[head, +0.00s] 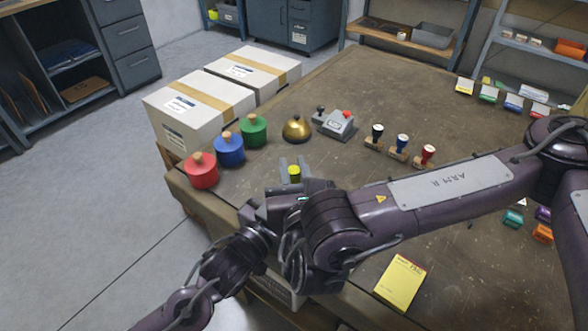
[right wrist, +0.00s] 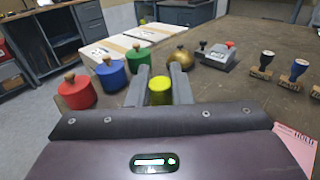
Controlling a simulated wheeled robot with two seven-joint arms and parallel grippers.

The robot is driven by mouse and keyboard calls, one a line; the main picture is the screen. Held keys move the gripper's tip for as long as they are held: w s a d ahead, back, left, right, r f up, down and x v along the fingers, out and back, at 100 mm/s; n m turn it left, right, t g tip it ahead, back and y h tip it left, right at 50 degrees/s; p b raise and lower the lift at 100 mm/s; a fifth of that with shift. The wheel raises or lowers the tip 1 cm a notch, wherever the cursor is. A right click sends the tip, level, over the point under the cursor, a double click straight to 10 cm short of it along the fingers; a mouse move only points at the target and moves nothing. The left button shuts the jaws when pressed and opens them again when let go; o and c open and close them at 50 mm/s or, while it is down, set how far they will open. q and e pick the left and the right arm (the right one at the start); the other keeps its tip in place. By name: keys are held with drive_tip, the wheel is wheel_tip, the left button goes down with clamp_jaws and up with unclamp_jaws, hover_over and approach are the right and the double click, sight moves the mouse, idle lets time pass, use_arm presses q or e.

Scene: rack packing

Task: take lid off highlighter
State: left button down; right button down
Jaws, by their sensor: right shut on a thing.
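A yellow-green cylinder, which looks like the highlighter or its lid (head: 294,173), stands between the two grey fingers of my right gripper (head: 293,165). The right gripper is shut on it, near the left edge of the table. In the right wrist view the yellow-green piece (right wrist: 160,92) shows upright between the fingers of the right gripper (right wrist: 160,76). Its lower part is hidden by the gripper body, so I cannot tell where lid and pen meet. My left arm comes in from the lower left, and its gripper is hidden behind my right wrist.
Red (head: 202,172), blue (head: 230,151) and green (head: 254,131) knobbed pots line the table's left edge. A brass bell (head: 297,129), a grey device (head: 338,124) and three stamps (head: 400,147) stand beyond. A yellow pad (head: 400,283) lies in front. The table's middle is mostly clear.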

sight(294, 169)
drive_tip(key=shift+r, duration=0.85)
drive_tip(key=shift+r, duration=2)
use_arm(q)
drive_tip(key=c, duration=1.3)
unclamp_jaws()
drive_tip(key=shift+v, duration=6.05)
use_arm(e)
drive_tip(key=shift+f, duration=0.1)
